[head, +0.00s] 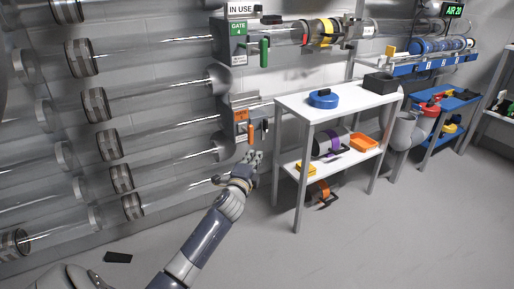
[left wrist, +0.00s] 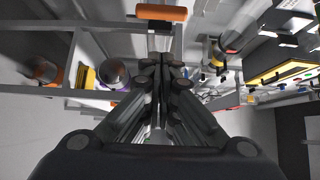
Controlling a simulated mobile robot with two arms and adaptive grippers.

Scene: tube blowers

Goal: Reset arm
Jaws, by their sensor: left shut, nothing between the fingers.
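My left gripper (head: 254,158) is in the middle of the head view, at the end of my raised left arm. It is shut and empty, in front of the wall below an orange handle (head: 250,133) and left of the white shelf table. In the left wrist view its fingers (left wrist: 160,90) are closed together in the centre. It touches nothing that I can see. My right gripper is not in view.
The white shelf table (head: 350,100) bears a blue ring (head: 323,98) and a black box (head: 381,83). An orange tray (head: 363,142) is on its lower shelf. Clear tubes line the left wall. A black object (head: 118,258) lies on the floor.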

